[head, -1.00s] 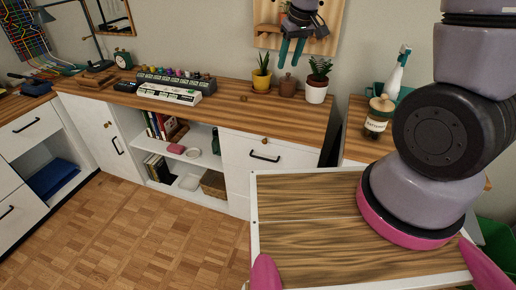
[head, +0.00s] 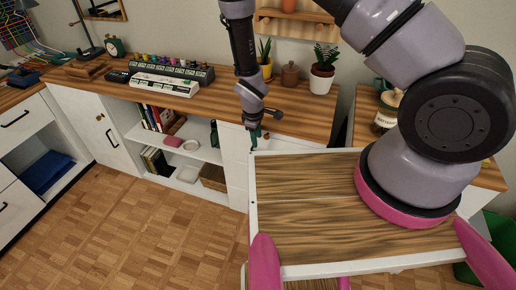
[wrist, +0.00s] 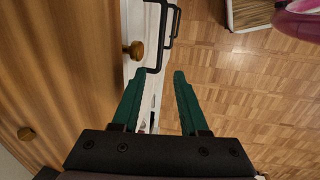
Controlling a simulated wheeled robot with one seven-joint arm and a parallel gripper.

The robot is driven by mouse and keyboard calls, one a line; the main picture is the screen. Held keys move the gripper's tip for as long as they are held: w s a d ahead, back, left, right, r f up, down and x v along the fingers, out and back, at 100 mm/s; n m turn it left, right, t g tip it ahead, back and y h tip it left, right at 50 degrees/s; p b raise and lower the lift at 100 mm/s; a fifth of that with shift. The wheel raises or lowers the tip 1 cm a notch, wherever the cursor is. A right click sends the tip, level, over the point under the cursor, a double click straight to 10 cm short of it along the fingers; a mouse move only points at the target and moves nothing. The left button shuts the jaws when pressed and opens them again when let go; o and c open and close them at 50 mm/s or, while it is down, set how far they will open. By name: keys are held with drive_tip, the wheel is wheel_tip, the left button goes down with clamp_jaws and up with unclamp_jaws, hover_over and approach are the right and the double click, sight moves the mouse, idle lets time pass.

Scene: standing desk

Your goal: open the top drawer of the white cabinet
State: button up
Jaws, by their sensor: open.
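The white cabinet (head: 235,150) stands under the wooden worktop, beyond the wood-topped surface near me. Its top drawer front (head: 290,143) is mostly hidden by my gripper and that surface. My gripper (head: 254,140) points down at the drawer front. In the wrist view my gripper (wrist: 159,73) is open, its teal fingers apart and empty. A black bar handle (wrist: 162,42) lies just ahead of the fingertips, near the left one; contact cannot be told. A second black handle (wrist: 177,22) shows beyond it. A round brass knob (wrist: 134,50) sits by the worktop edge. The drawer looks shut.
Potted plants (head: 323,68) and a white device (head: 165,85) stand on the worktop (head: 215,105). Open shelves (head: 180,152) hold books and a basket. The wood-topped surface (head: 310,215) is close below my arm. Parquet floor (head: 130,230) is clear at left.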

sight(258, 149)
drive_tip(key=f, duration=0.2)
drive_tip(key=w+f, duration=0.1)
drive_tip(key=f, duration=0.4)
drive_tip(key=shift+w+d+f, duration=0.2)
drive_tip(key=shift+d, duration=0.1)
clamp_jaws()
idle(1.0)
